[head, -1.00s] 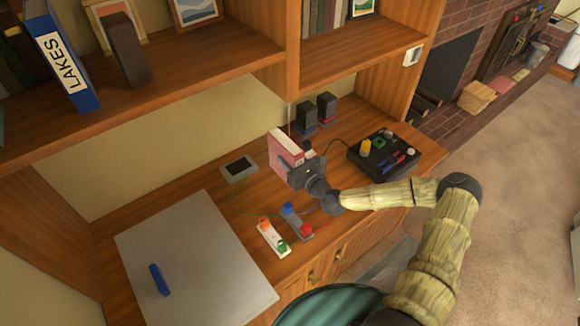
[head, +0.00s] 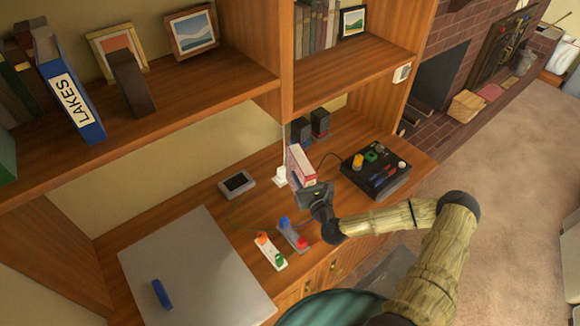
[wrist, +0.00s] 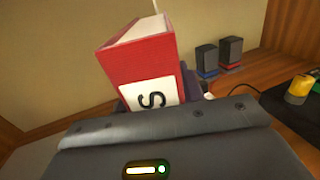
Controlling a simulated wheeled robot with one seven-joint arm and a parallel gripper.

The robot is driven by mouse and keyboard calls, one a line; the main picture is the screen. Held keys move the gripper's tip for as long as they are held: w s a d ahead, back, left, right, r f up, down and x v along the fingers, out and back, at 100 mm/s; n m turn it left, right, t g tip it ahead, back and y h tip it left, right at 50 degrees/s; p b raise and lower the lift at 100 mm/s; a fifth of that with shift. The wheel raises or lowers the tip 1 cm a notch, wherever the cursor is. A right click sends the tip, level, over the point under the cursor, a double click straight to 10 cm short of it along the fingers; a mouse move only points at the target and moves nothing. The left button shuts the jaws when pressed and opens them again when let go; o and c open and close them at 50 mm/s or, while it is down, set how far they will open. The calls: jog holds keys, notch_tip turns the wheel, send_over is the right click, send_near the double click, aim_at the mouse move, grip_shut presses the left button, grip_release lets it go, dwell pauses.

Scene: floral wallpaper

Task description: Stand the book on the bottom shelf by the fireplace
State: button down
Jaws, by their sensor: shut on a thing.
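My gripper (head: 312,190) is shut on a red book (head: 302,165), held above the wooden counter. In the wrist view the book (wrist: 148,60) rises beyond the gripper (wrist: 160,125), tilted, with a white spine label showing an S and pale page edges on top. The fingertips are mostly hidden there. The right upper shelf (head: 345,70), nearest the brick fireplace (head: 440,80), holds several books (head: 316,25) at its left and a framed picture (head: 352,22). Its middle and front are bare.
Two dark speakers (head: 310,128) stand behind the book. A black control box (head: 375,172) lies right of it, power strips (head: 270,252) in front. The left shelf holds a blue LAKES binder (head: 70,90), a brown block (head: 132,84) and frames. A wooden divider (head: 286,60) separates the shelves.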

jog(key=s+d+r+m+h+p, duration=0.3)
jog(key=s+d+h+p, duration=0.1)
jog(key=s+d+h, duration=0.1)
jog(key=shift+s+d+r+m+t+h+p, duration=0.25)
jog(key=shift+d+h, duration=0.25)
jog(key=shift+d, duration=0.35)
